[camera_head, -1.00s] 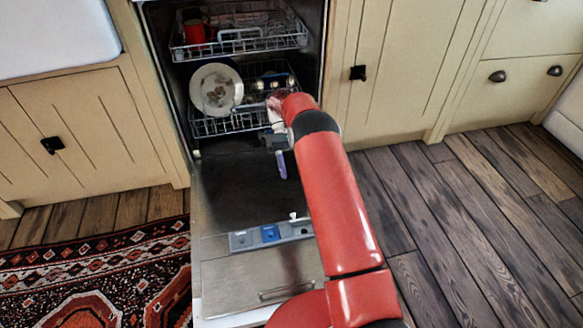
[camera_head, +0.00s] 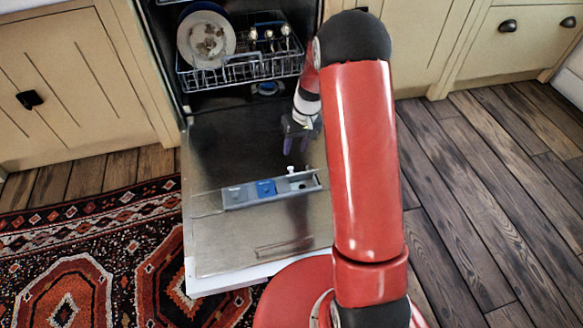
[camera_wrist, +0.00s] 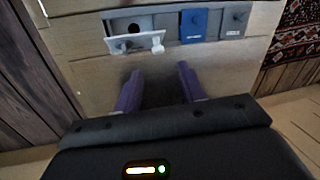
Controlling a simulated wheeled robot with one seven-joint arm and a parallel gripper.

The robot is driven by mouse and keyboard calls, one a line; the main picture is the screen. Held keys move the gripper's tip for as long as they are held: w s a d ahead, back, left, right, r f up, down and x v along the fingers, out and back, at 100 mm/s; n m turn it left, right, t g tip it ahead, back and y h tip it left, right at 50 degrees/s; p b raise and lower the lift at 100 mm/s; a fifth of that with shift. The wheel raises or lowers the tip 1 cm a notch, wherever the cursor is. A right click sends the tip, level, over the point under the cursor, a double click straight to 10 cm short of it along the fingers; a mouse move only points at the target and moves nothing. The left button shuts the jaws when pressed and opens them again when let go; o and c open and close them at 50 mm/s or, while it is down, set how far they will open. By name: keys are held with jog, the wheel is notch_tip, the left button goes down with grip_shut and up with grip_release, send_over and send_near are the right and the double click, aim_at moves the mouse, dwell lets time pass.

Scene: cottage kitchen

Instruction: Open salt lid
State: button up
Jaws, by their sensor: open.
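A dispenser panel (camera_head: 246,197) is set in the inner face of the lowered dishwasher door (camera_head: 235,240). It has a grey lid (camera_head: 235,195), a blue lid (camera_head: 265,188) and a compartment with a small white lid standing up (camera_head: 291,171). In the wrist view the white lid (camera_wrist: 136,42) is tilted beside a dark round hole, while the blue lid (camera_wrist: 193,25) and grey lid (camera_wrist: 235,21) lie flat. Their lettering is too small to read, so I cannot tell which is salt. My gripper (camera_head: 296,143) is open and empty above the door; its purple fingers (camera_wrist: 158,76) point towards the panel, apart from it.
A dish rack (camera_head: 240,72) holding a plate (camera_head: 206,40) and several other items is in the dishwasher behind my gripper. Cupboards (camera_head: 70,80) stand on both sides. A patterned rug (camera_head: 100,240) lies left of the door, and bare wood floor (camera_head: 470,190) is to the right.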

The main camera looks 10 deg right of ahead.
jog(key=b+x, duration=0.1)
jog(key=x, duration=0.7)
jog(key=shift+d, duration=0.2)
grip_shut()
